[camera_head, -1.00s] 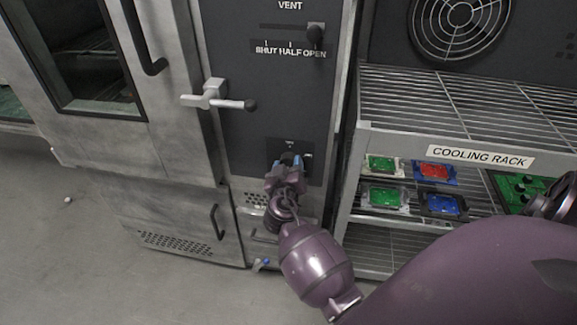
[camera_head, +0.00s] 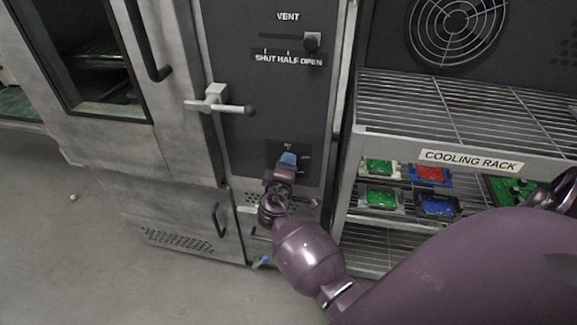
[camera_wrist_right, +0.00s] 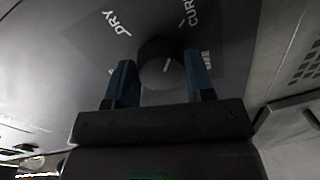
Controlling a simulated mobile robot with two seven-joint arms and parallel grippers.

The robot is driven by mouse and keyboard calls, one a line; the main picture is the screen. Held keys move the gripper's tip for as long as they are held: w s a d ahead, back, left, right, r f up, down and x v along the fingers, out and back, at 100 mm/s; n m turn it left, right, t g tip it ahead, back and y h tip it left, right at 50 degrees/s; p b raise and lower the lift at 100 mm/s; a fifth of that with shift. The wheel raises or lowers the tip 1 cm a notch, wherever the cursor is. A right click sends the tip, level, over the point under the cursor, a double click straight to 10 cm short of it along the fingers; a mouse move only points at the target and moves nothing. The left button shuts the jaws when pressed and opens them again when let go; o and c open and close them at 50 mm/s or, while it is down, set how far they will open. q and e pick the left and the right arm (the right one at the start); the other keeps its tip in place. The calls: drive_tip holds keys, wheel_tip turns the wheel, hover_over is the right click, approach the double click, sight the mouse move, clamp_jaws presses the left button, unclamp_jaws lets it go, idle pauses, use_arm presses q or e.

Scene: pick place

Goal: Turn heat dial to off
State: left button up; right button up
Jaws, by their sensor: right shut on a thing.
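In the head view my right gripper (camera_head: 288,158) is at the lower part of the oven's control panel and hides the dial. Small labels show around it, too small to read there. My left gripper is not in view.
Above are a vent slider (camera_head: 312,41) marked SHUT, HALF, OPEN and a door handle (camera_head: 215,100) sticking out. A cooling rack (camera_head: 400,145) with several coloured parts in trays stands close on the right. The floor at left is mostly clear.

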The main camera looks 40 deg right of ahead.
use_arm(q)
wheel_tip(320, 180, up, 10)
drive_tip(key=p, duration=1)
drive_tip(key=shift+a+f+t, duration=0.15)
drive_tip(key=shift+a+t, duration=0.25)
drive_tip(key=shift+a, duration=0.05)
use_arm(e)
drive_tip(key=n+h, duration=0.1)
drive_tip(key=n, duration=1.1)
drive_tip(key=n+h, duration=0.1)
drive_tip(key=n, duration=1.1)
drive_tip(key=shift+w+a+f+n, duration=0.1)
drive_tip(key=shift+w+a+n, duration=0.05)
drive_tip(key=shift+n, duration=0.15)
